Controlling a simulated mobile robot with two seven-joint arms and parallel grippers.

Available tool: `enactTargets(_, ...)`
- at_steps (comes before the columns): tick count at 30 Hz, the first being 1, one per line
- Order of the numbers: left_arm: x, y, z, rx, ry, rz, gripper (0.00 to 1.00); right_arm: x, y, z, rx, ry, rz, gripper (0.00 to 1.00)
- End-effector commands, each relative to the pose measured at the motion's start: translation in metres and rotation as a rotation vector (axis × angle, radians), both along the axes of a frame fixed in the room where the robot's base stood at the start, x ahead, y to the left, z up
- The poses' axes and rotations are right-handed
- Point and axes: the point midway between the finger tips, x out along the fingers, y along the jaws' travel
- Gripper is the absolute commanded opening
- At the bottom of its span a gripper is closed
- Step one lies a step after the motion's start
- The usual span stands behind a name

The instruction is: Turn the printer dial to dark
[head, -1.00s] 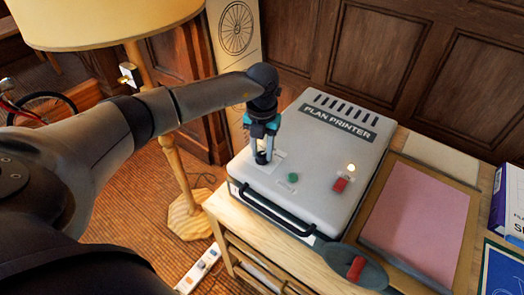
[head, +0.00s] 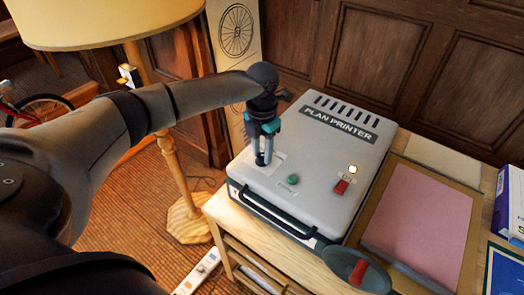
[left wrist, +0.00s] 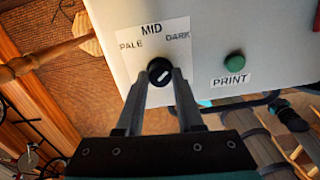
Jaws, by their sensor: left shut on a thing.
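The plan printer (head: 330,165) is a light grey box on a wooden stand. Its dial is a small black knob (left wrist: 160,70) with a white mark, on a white label (left wrist: 153,38) reading PALE at left, MID at top and DARK at right. The mark looks slanted; which word it points to is hard to tell. My left gripper (head: 262,162) stands over the printer's left part, fingers down. In the left wrist view the fingertips (left wrist: 162,78) are shut on the knob's two sides. In the head view the fingers mostly hide the dial. My right gripper is not in view.
A green PRINT button (left wrist: 234,62) is near the dial; it shows in the head view too (head: 293,179). A red switch (head: 341,187) and lit lamp (head: 352,169) are further right. A black handle (head: 270,214) runs along the front. A floor lamp (head: 172,170) stands left.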

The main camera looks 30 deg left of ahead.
Motion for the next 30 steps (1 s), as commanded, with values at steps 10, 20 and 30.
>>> enactTargets(10,0.001,0.000,0.001,-0.001,-0.004,0.002,0.54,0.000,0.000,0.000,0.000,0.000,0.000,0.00)
enactTargets(20,0.000,0.000,0.000,0.000,-0.001,0.002,0.66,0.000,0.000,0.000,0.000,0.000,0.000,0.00)
enactTargets(30,0.002,0.000,0.045,0.000,-0.006,0.001,0.66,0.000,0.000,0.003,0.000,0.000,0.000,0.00)
